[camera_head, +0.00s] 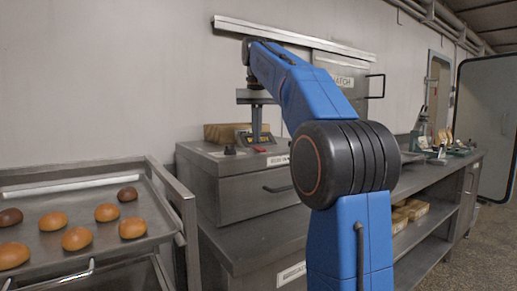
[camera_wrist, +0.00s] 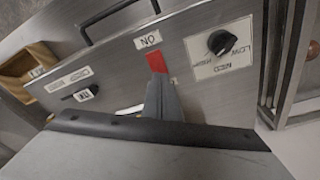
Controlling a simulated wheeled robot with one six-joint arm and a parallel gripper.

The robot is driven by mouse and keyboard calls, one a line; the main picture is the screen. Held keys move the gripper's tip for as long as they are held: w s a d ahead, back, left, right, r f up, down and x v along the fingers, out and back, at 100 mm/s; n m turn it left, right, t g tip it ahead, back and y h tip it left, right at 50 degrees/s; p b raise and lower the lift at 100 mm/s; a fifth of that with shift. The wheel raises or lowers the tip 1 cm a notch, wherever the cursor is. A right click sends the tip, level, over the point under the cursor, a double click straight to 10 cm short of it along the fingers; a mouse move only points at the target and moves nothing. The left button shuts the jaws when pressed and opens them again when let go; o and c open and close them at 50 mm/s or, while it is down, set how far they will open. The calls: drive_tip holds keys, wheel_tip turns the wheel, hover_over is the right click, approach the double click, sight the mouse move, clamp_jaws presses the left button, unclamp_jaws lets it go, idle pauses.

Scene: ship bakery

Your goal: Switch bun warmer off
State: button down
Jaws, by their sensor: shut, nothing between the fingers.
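The bun warmer (camera_head: 250,195) is a grey metal box with a front drawer, standing on the steel counter. Its top panel (camera_wrist: 205,95) shows in the wrist view with a red switch (camera_wrist: 156,62) beside an ON label (camera_wrist: 148,40), seen upside down. A black knob (camera_wrist: 222,42) with LOW, MED and HIGH marks is to the right. My gripper (camera_wrist: 160,80) is shut and empty, pointing down at the panel. Its tips overlap the lower edge of the red switch in the wrist view; I cannot tell whether they touch. In the head view my gripper (camera_head: 256,138) is over the warmer's top.
A tray of buns (camera_head: 100,255) on a rack stands to the left of the warmer. A brown block (camera_head: 221,132) lies behind my gripper. The counter (camera_head: 425,175) continues right, with items at its far end.

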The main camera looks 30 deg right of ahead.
sight(257, 147)
drive_tip(key=shift+f, duration=0.6)
idle(0.4)
wheel_tip(257, 147, up, 7)
idle(1.0)
drive_tip(key=shift+s, duration=0.1)
idle(0.4)
